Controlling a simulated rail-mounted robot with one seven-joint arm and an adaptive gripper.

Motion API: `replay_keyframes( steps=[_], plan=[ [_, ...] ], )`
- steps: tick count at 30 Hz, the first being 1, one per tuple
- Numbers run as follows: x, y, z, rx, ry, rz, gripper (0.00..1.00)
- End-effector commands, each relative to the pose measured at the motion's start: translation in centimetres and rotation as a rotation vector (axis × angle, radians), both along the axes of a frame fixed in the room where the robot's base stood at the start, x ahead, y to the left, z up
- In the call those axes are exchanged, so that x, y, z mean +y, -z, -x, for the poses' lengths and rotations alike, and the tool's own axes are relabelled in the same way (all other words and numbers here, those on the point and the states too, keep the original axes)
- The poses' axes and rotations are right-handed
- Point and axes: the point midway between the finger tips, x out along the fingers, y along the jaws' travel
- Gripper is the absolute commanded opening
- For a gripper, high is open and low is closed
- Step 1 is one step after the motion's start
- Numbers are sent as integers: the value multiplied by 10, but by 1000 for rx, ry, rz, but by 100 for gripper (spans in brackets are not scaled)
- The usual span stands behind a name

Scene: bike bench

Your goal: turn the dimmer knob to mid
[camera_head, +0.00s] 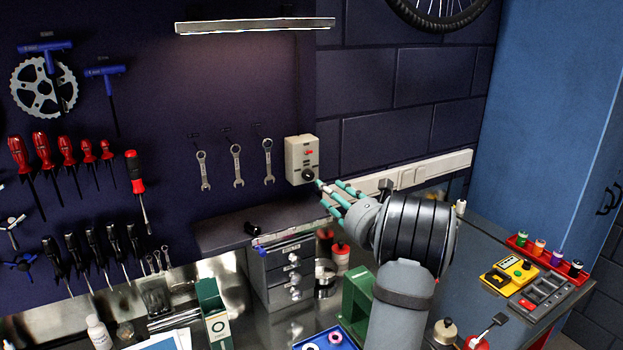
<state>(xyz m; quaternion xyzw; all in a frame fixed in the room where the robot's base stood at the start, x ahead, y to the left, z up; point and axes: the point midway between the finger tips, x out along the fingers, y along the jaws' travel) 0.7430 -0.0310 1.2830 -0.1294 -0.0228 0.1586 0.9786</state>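The dimmer is a pale wall box (296,153) on the dark panel, with a small red mark on its face. Its round black dimmer knob (308,174) sits at the lower part of the face. Which way the knob is turned is too small to tell. My gripper (329,192) has teal fingers and points left toward the box. The fingers are spread apart with nothing seen between them. The upper left fingertip is just below and right of the knob; whether it touches cannot be told. The lamp bar (255,25) above casts a soft glow on the panel.
Several wrenches (237,165) hang left of the box. A white wall trunking (420,172) runs to its right. A small drawer cabinet (285,270) stands below, with bottles beside it. A green holder (358,296) is near my arm. A yellow meter (510,275) lies on the right.

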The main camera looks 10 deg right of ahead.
Motion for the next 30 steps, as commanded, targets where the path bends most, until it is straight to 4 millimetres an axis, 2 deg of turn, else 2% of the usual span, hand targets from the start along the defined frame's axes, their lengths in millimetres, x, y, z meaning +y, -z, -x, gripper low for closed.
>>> replay_keyframes(
  steps=[9,15,26,30],
  plan=[
    [21,-4,-55,4,-5,0,42],
    [28,-2,-79,4,-3,1,42],
    [30,0,-85,3,-2,1,42],
    [30,0,-85,3,-2,1,36]
  ],
)
